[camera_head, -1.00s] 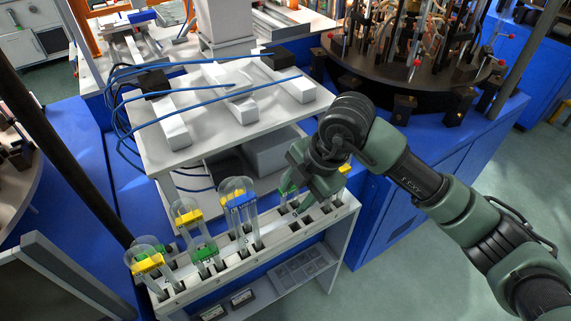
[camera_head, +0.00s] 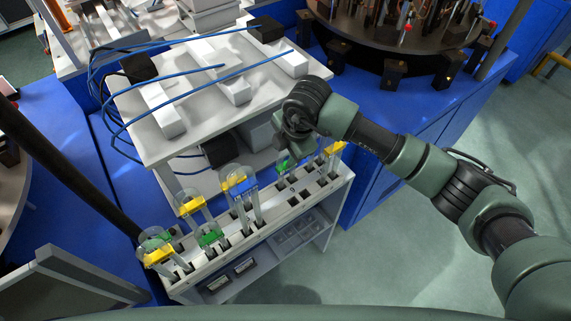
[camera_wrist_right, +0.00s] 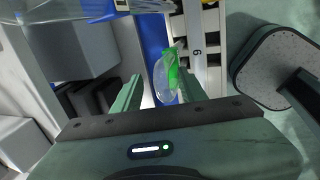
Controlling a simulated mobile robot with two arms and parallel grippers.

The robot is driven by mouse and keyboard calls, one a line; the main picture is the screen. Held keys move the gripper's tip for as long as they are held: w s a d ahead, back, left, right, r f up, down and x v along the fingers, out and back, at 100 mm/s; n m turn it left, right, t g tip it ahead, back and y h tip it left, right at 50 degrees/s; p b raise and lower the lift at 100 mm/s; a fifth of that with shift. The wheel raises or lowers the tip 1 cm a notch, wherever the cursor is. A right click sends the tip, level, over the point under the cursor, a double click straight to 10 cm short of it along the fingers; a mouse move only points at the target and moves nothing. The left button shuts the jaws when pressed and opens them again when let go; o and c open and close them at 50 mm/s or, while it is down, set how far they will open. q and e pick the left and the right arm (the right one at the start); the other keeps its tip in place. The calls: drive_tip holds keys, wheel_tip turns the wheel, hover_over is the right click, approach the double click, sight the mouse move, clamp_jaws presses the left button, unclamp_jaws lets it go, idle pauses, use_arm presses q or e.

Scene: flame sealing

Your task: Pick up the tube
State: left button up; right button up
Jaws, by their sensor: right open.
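A clear tube with a green clip (camera_wrist_right: 171,72) stands in the white rack (camera_wrist_right: 196,55), near the slot marked 6. In the right wrist view my right gripper (camera_wrist_right: 160,78) is open, with one finger on each side of the tube's rounded clear end. I cannot tell whether a finger touches it. In the head view the same green clip (camera_head: 284,164) shows just under my right gripper (camera_head: 297,150), which hides much of the tube. My left gripper is not in view.
Other tubes in the rack carry a blue clip (camera_head: 240,185), yellow clips (camera_head: 192,205) and green clips (camera_head: 209,238). A white table (camera_head: 150,140) with blue cables stands just behind the rack. A dark round machine (camera_head: 400,50) stands at the back right.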

drive_tip(key=shift+s+d+r, duration=0.1)
drive_tip(key=shift+s+d, duration=0.05)
drive_tip(key=shift+s, duration=0.05)
clamp_jaws()
idle(1.2)
